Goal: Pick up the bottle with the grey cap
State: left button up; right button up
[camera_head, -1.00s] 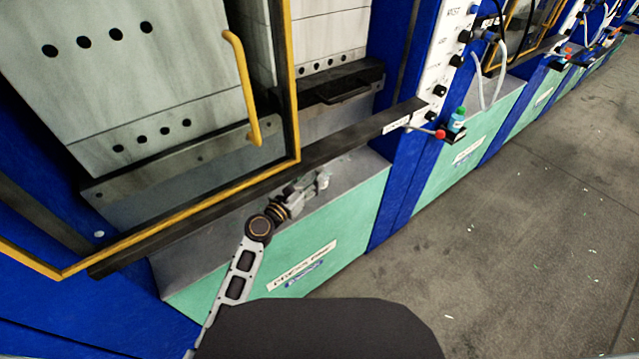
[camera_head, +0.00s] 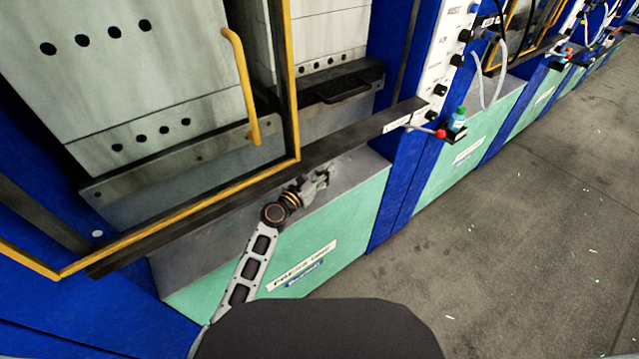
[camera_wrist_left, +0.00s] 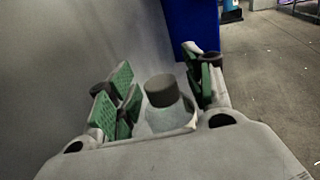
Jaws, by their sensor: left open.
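A bottle with a grey cap (camera_wrist_left: 161,90) stands in the left wrist view, its pale body below the cap. My left gripper (camera_wrist_left: 163,98) is open, its green-padded fingers on either side of the bottle. The lower part of the bottle is hidden by the gripper body. In the head view my left gripper (camera_head: 318,181) is over the grey ledge (camera_head: 350,170) of the near press; I cannot make out the bottle clearly there. My right gripper is not in view.
A yellow-framed press door (camera_head: 200,205) with a yellow handle (camera_head: 240,85) stands behind the arm. A teal bottle with a green cap (camera_head: 457,119) sits in a black holder farther right, beside a red knob (camera_head: 440,134). The floor (camera_head: 520,230) at right is open.

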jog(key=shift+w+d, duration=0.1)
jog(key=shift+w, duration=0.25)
pick_arm(q)
jog(key=c, duration=1.1)
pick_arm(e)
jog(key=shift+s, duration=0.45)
pick_arm(q)
jog(key=shift+r, duration=0.25)
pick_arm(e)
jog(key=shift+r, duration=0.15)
pick_arm(q)
jog(key=shift+r+p, duration=1)
jog(key=shift+r, duration=0.45)
jog(key=shift+s+a+r, duration=0.15)
jog(key=shift+s, duration=0.05)
jog(key=shift+b+v, duration=0.6)
jog(key=shift+v, duration=8.15)
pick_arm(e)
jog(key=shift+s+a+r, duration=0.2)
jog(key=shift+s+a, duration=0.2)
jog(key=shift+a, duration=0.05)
